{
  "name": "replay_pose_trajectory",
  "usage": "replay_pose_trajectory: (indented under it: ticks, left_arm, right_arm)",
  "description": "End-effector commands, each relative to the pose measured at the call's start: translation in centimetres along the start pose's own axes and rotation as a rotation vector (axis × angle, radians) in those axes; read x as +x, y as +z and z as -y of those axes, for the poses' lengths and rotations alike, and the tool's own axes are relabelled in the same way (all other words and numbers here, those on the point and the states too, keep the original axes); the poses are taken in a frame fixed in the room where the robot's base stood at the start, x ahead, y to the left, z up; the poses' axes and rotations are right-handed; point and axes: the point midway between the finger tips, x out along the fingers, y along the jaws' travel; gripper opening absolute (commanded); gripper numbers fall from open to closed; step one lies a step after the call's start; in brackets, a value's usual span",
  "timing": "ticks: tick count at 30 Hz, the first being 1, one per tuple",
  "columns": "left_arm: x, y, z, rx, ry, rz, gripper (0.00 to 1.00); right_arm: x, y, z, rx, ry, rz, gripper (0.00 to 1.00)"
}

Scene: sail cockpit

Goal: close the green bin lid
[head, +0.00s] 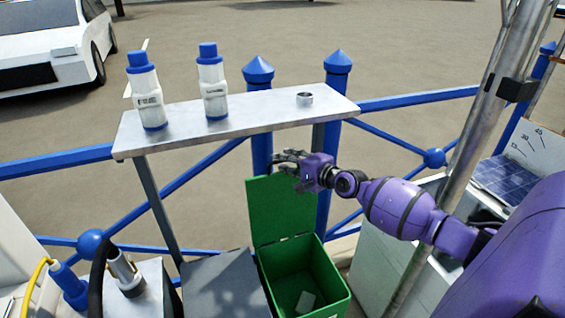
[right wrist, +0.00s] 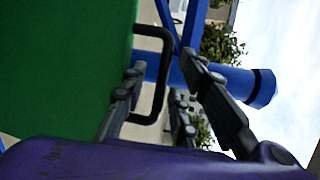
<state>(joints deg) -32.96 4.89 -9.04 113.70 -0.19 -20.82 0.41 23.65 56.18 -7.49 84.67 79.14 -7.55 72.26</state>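The green bin (head: 318,270) stands below the shelf with its top open, and a small pale item lies inside it. Its green lid (head: 280,212) is raised upright at the back of the bin. My right gripper (head: 282,163) is at the lid's upper edge, below the shelf, with its fingers apart. In the right wrist view the lid (right wrist: 65,60) fills the left side, and a dark handle (right wrist: 160,85) sticks out from it. The open fingers (right wrist: 175,105) are around or beside the handle; contact cannot be told. My left gripper is not in view.
A grey shelf (head: 235,117) with two white-and-blue bottles (head: 146,95) (head: 212,85) and a small metal ring (head: 304,99) is just above my right gripper. Blue railing posts (head: 260,140) stand behind the lid. A metal pole (head: 465,150) rises beside my right arm.

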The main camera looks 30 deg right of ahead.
Motion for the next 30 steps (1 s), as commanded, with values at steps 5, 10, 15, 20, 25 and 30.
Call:
replay_pose_trajectory:
  ticks: [5, 10, 15, 20, 25, 30]
  left_arm:
    - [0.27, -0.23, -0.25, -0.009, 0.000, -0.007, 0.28]
    - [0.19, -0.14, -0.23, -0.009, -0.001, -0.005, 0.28]
    - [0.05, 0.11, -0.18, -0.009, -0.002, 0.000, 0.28]
    - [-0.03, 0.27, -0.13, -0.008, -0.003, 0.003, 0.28]
    - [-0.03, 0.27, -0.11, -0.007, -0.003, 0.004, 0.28]
    - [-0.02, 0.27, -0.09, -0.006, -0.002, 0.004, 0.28]
  right_arm:
    - [1.02, 0.01, -0.04, -0.001, 0.001, 0.000, 0.27]
    - [1.05, 0.00, 0.04, -0.002, 0.000, 0.000, 0.27]
    - [1.03, 0.01, 0.05, -0.002, 0.000, 0.000, 0.14]
    - [1.03, 0.01, 0.04, -0.002, 0.000, 0.000, 0.00]
    - [1.02, 0.01, 0.02, -0.003, 0.000, 0.000, 0.00]
    - [1.02, 0.04, -0.02, -0.004, 0.000, 0.000, 0.00]
